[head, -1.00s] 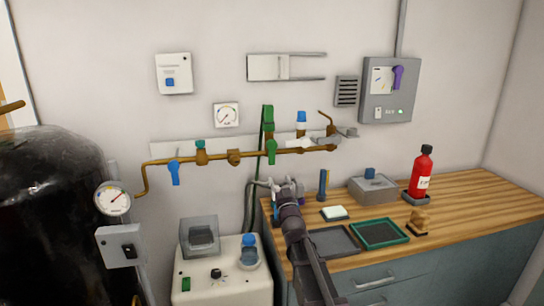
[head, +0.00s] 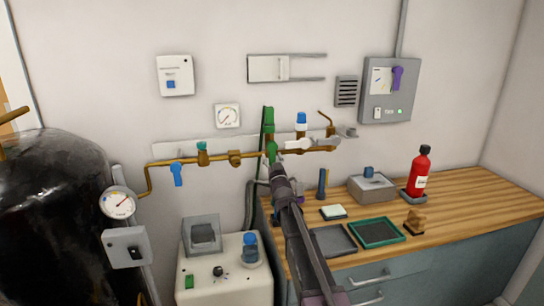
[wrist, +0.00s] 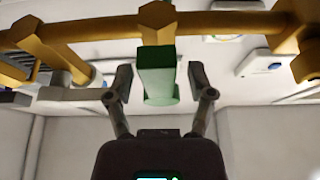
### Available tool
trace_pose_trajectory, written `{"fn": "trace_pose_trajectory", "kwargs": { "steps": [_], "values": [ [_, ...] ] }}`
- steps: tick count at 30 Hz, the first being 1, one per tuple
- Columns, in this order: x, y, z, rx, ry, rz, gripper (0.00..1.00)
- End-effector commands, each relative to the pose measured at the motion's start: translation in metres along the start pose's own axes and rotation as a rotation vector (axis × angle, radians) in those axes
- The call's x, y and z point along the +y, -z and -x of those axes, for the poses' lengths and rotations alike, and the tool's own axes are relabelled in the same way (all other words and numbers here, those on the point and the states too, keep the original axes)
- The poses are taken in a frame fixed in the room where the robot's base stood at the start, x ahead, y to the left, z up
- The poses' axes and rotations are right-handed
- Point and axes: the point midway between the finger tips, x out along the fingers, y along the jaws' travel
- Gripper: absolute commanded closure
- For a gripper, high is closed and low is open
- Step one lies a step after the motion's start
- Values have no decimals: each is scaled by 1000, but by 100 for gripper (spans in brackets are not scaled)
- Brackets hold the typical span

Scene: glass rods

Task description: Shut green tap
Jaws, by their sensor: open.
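The green tap (head: 271,151) is on the brass pipe on the wall, its lever pointing down below the pipe in the head view. My gripper (head: 278,169) is right at the lever's lower end and covers part of it. In the wrist view, the green lever (wrist: 157,78) hangs from the brass pipe between the two fingers of my gripper (wrist: 160,88). The fingers are open, one on each side, with a visible gap to the lever on both sides.
A white machine (head: 225,275) stands below. The wooden counter (head: 465,205) holds trays and a red extinguisher (head: 418,175).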

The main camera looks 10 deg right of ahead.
Motion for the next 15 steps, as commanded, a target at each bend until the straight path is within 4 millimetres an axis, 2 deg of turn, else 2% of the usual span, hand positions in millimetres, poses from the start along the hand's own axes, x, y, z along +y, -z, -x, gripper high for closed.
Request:
{"fn": "trace_pose_trajectory", "kwargs": {
  "steps": [10,15],
  "values": [
    [0,0,-2,0,0,0,30],
    [0,0,-2,0,0,0,80]
  ]
}}
